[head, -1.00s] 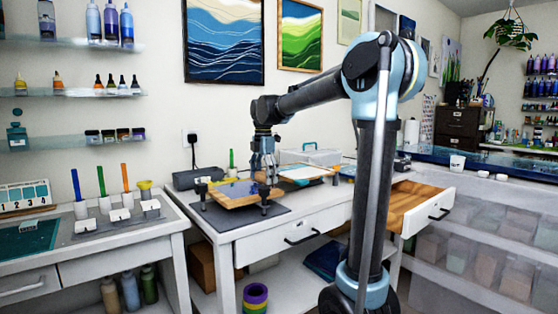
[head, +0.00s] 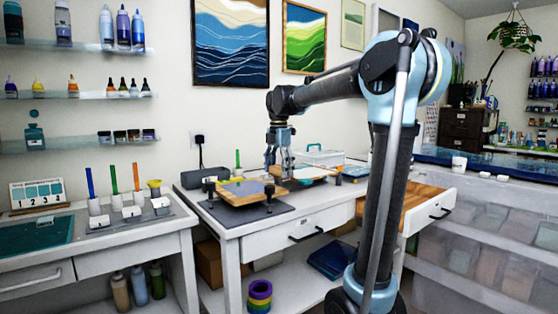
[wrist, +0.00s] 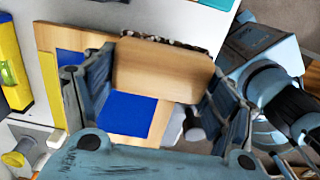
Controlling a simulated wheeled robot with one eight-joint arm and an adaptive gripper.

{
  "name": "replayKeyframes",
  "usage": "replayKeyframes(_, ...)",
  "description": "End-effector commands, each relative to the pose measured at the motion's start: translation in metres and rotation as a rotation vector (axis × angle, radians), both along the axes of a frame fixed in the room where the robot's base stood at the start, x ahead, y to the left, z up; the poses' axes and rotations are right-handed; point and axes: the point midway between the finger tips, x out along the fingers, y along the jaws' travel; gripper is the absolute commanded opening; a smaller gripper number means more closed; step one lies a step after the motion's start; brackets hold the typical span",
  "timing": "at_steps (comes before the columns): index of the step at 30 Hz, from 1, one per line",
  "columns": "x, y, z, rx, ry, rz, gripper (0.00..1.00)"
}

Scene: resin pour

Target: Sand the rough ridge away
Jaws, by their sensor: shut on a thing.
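My gripper (head: 279,174) is shut on a light wooden block (wrist: 163,72) with a dark, rough-looking layer along its far edge. In the wrist view the block sits between the two fingers (wrist: 160,80). The wooden panel (head: 236,195) with a blue area lies on supports over a dark mat, and my gripper is above its right side in the head view. A wooden board with a blue rectangle (wrist: 125,112) lies below the block in the wrist view. I cannot tell whether the block touches it. The rough ridge cannot be made out.
Black clamp-like posts (head: 269,192) stand around the panel on the dark mat (head: 225,215). A clear box with a blue handle (head: 318,155) and a dark case (head: 200,178) stand behind. A drawer (head: 425,212) is open at the right. A yellow level-like item (wrist: 12,75) shows in the wrist view.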

Motion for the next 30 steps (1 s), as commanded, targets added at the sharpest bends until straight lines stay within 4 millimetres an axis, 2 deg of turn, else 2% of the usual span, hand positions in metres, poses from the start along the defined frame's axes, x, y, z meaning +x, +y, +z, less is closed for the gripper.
replayKeyframes(15,-0.001,0.005,0.043,0.000,0.000,0.008,0.47)
replayKeyframes(30,-0.002,0.007,0.045,0.000,0.000,0.010,0.47)
